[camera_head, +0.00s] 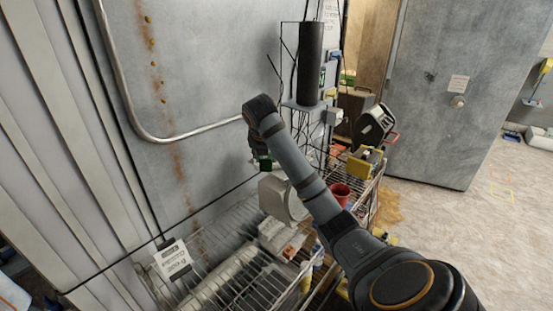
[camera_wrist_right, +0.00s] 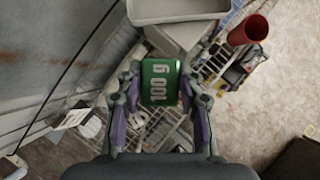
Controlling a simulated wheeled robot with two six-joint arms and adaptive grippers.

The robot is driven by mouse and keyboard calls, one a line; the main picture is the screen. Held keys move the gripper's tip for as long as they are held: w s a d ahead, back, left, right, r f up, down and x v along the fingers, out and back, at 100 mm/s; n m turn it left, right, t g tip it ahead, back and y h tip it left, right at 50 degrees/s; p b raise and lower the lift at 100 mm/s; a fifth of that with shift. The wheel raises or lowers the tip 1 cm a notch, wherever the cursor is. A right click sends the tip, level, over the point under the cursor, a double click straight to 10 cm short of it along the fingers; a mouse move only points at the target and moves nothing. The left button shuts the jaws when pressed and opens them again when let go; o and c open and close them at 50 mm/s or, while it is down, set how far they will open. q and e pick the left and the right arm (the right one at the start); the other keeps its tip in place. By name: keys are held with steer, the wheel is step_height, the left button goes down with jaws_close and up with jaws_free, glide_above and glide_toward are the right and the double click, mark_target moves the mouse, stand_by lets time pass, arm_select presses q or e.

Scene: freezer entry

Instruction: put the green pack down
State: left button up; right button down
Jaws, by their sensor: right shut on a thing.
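The green pack (camera_wrist_right: 160,82), marked "100 g", is between the two fingers of my right gripper (camera_wrist_right: 160,88) in the right wrist view. The fingers touch it on both sides. In the head view my right gripper (camera_head: 262,160) hangs from the bent arm near the metal wall, with a small part of the green pack (camera_head: 263,155) showing. It is above the wire rack, left of a pale scale-like object (camera_head: 283,198), whose flat tray (camera_wrist_right: 178,8) shows just ahead of the pack in the wrist view. My left gripper is not seen.
The wire rack (camera_head: 215,290) holds white boxes and other items. A red cup (camera_head: 340,192) stands right of the pale object, and a yellow item (camera_head: 362,163) lies behind it. A dark cylinder (camera_head: 309,62) rises by the wall. Open floor (camera_head: 450,230) lies right.

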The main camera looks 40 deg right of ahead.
steer(key=shift+n+t, duration=0.4)
steer(key=shift+n, duration=0.3)
steer(key=r, duration=0.2)
steer(key=d+r, duration=0.1)
steer(key=r, duration=0.2)
steer(key=shift+d+r, duration=0.1)
steer(key=w+d+f, duration=0.3)
steer(key=w+d+f+b, duration=0.1)
steer(key=w+d+f, duration=0.1)
steer(key=w+f, duration=0.1)
steer(key=w+d+f+b, duration=0.1)
steer(key=w+d+f, duration=0.2)
steer(key=w, duration=0.1)
steer(key=shift+w+d+f, duration=0.15)
steer(key=shift+w+d, duration=0.15)
steer(key=shift+w, duration=0.05)
steer(key=shift+f, duration=0.15)
step_height(320, 180, down, 3)
steer(key=p, duration=0.2)
steer(key=shift+w+d+f+p, duration=0.1)
steer(key=shift+w+d+p, duration=0.05)
steer(key=shift+p, duration=0.15)
steer(key=shift+f, duration=0.25)
steer(key=shift+f, duration=0.1)
